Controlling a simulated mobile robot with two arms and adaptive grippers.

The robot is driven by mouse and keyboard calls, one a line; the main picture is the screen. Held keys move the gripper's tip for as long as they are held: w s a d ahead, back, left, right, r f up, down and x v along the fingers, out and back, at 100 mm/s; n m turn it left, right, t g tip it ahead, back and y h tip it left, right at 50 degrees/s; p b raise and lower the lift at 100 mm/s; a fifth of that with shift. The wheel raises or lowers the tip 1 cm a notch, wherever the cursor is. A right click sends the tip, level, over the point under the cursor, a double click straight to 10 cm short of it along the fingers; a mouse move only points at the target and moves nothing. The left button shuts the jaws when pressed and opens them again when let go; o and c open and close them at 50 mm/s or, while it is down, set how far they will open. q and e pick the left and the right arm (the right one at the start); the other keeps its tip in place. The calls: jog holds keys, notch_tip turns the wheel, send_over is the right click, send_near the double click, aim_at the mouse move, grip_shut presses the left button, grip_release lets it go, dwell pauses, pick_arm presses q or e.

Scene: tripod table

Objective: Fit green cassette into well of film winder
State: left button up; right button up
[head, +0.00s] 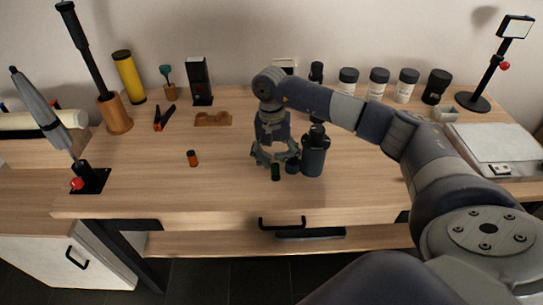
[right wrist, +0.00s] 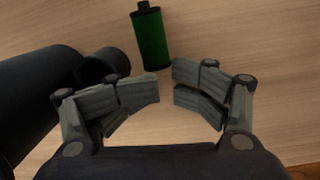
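The green cassette (head: 276,172) stands near the front of the table, just in front of my right gripper. In the right wrist view it is a green cylinder with black ends (right wrist: 151,38), beyond the fingertips. My right gripper (head: 275,161) points down and is empty. In the right wrist view its fingertips (right wrist: 166,81) are apart with a narrow gap. The film winder (head: 314,157) is a dark upright body just right of the gripper, with a short round well (head: 292,167) at its left side. The well's opening (right wrist: 104,66) shows left of the cassette. My left gripper is not in view.
An orange cassette (head: 193,158) stands on the left half of the table. A wooden holder (head: 213,119) and an orange-black clamp (head: 164,117) lie behind it. Several jars (head: 379,84) line the back. A pale flat device (head: 493,143) lies at right. The front left tabletop is clear.

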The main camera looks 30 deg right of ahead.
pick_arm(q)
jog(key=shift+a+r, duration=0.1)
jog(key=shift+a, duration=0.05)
pick_arm(e)
jog(key=shift+s+d+f, duration=0.1)
jog(key=shift+d+f, duration=0.15)
jog(key=shift+a, duration=0.1)
jog(key=shift+r, duration=0.2)
jog(key=r, duration=0.5)
jog(key=w+r, duration=0.1)
jog(key=r, duration=0.2)
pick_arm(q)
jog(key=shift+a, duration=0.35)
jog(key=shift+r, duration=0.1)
